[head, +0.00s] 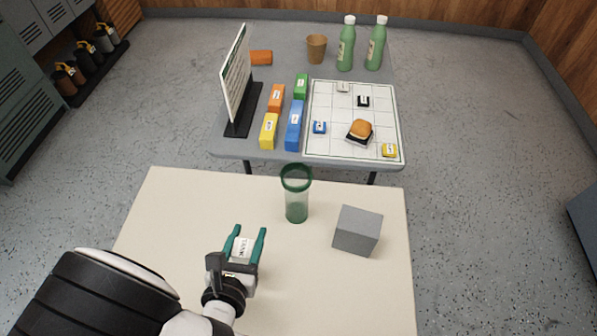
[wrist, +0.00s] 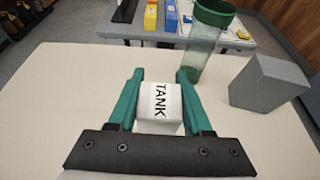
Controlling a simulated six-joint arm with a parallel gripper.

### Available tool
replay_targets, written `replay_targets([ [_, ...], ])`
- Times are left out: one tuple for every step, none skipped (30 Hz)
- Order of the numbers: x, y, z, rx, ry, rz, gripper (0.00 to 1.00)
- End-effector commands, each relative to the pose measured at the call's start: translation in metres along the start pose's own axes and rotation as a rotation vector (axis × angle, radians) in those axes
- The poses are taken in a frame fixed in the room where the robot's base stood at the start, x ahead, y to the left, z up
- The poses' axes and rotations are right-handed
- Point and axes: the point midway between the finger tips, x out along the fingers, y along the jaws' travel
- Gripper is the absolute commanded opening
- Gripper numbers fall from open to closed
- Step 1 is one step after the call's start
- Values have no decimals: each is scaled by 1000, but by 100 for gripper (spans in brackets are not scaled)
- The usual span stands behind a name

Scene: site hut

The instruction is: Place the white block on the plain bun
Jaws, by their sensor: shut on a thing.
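My gripper (head: 246,236) has teal fingers and is over the near cream table. It is shut on a white block (wrist: 159,106) with a label reading TANK, which sits between the fingers; the block also shows in the head view (head: 242,249). A bun (head: 361,128), rounded and orange-brown, sits on a dark base on the white grid board on the far table. I cannot tell whether this is the plain bun. The bun is well away from my gripper, beyond the near table's far edge.
A green clear tumbler (head: 297,200) and a grey cube (head: 357,231) stand on the near table, right of my gripper. The grid board (head: 335,146) also holds small labelled blocks. Coloured blocks (head: 295,124), an upright sign (head: 236,80), a brown cup (head: 316,49) and green bottles (head: 346,45) stand around it.

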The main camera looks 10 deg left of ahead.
Motion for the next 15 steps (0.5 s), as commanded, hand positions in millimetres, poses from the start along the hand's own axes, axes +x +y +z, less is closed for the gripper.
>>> replay_targets([
  [7,2,2,8,-1,-11,0],
  [13,5,4,12,-1,-19,0],
  [24,9,7,19,-1,-31,0],
  [34,11,11,23,-1,-42,0],
  [45,14,16,28,-1,-53,0],
  [61,17,24,35,-3,-68,0],
  [74,18,32,40,-3,-79,0],
  [87,18,40,45,-3,-89,0],
  [104,18,51,49,-3,-101,0],
  [117,16,61,54,-4,-112,0],
  [130,13,71,58,-5,-120,0],
  [148,8,86,63,-6,-131,0],
  [161,3,98,67,-6,-140,0],
  [174,-4,110,70,-6,-150,0],
  [191,-14,127,74,-7,-161,0],
])
